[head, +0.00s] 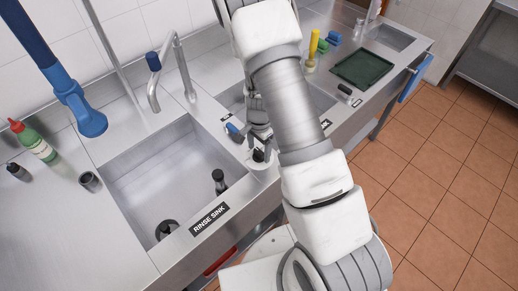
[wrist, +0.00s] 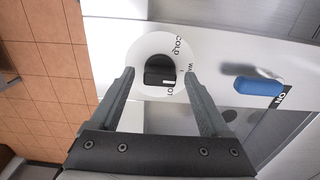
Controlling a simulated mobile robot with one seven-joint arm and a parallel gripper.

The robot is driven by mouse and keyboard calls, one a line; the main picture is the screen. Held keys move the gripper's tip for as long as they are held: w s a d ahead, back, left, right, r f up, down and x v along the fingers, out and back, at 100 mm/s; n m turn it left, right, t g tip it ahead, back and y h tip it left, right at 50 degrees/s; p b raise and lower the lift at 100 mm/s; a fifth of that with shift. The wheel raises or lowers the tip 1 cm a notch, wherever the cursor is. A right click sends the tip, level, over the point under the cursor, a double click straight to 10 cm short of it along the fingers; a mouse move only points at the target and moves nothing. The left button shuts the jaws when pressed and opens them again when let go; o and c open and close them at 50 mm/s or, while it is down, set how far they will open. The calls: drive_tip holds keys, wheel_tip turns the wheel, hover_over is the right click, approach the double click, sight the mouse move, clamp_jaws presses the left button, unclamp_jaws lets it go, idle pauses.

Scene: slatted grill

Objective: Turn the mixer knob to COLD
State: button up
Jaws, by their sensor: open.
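The mixer knob (wrist: 159,70) is black and sits on a round white dial (wrist: 141,52) in the wrist view. The dial reads COLD at its upper right; letters of two more labels, partly hidden, show at the right and lower right. A small light mark shows on the knob's lower right part. My gripper (wrist: 159,76) is open, with one finger on each side of the knob; I cannot tell whether either finger touches it. In the head view the knob (head: 258,155) shows below my gripper (head: 262,140), partly hidden by my arm.
A blue lever (wrist: 258,86) with an ON label lies right of the dial in the wrist view. In the head view, the rinse sink (head: 150,165) is at left, with a blue-tipped faucet (head: 182,75). A green tray (head: 362,68) and a yellow-handled brush (head: 313,45) are at right.

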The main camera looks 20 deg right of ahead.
drive_tip(key=shift+f, duration=0.15)
drive_tip(key=shift+c, duration=0.2)
clamp_jaws()
